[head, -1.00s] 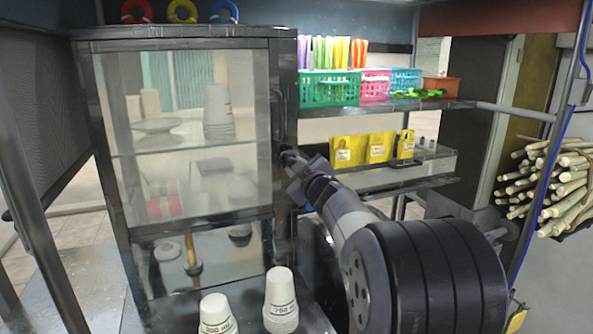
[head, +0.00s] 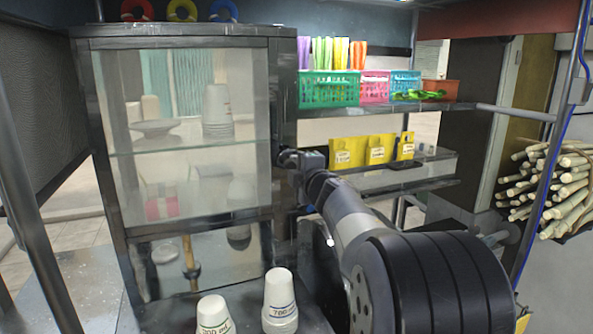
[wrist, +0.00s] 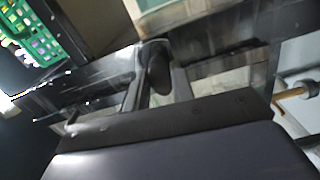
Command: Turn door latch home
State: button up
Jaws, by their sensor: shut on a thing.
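The glass-fronted cabinet door (head: 190,130) is in its dark frame at the left of the head view and looks closed. My gripper (head: 290,158) is at the door's right edge, at mid-height. In the wrist view my gripper (wrist: 158,85) is shut on a dark rounded latch knob (wrist: 159,68), which lies between the fingers. In the head view the latch is hidden by my gripper, so its angle cannot be read there.
Stacked cups (head: 280,300) stand in front of the cabinet. A shelf with a green basket (head: 330,90) and yellow packets (head: 376,150) is to the right. Sugarcane stalks (head: 565,185) are at the far right. Coloured rings (head: 182,10) sit on the cabinet top.

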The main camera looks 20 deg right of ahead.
jog(key=shift+f+n, duration=0.1)
jog(key=shift+n, duration=0.5)
jog(key=o, duration=1)
jog(key=s+b, duration=0.1)
jog(key=s, duration=1)
jog(key=shift+w, duration=0.1)
jog(key=w+p, duration=0.1)
jog(key=w, duration=0.9)
jog(key=shift+w, duration=0.4)
jog(key=shift+s, duration=0.1)
